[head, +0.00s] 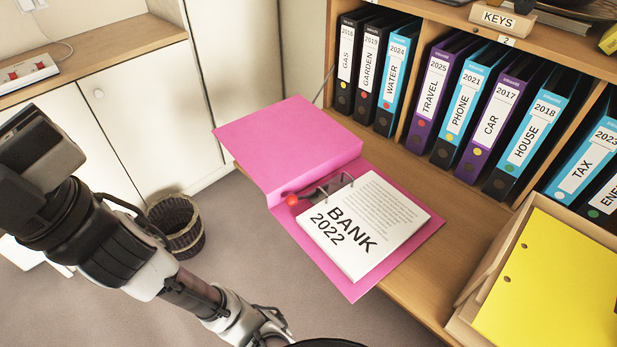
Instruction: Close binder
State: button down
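A pink binder (290,145) lies open on the wooden desk surface. Its cover and spine are spread toward the back left, with the cover raised at an angle. A stack of white paper titled "BANK 2022" (362,222) lies on its right half. The metal ring mechanism (328,188) shows at the spine side of the paper, with a red lever knob (292,199) at its left end. My arm comes in from the left, below the binder and apart from it, and runs to the bottom edge. I cannot make out my gripper's fingers there.
A shelf with several labelled binders (484,115) stands behind the desk. A wooden tray (477,285) with yellow paper (560,285) is at the right. A wicker basket (176,226) stands on the floor at left, by white cabinets (135,120). The floor in front is clear.

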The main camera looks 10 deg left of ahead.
aim_at(278, 144)
jog(key=i+j+u, duration=0.15)
jog(key=u, duration=0.25)
jog(key=i+u, duration=0.15)
jog(key=u, duration=0.2)
jog(key=i+j+u, duration=0.1)
jog(key=u, duration=0.3)
jog(key=i+l, duration=0.05)
jog(key=i, duration=0.05)
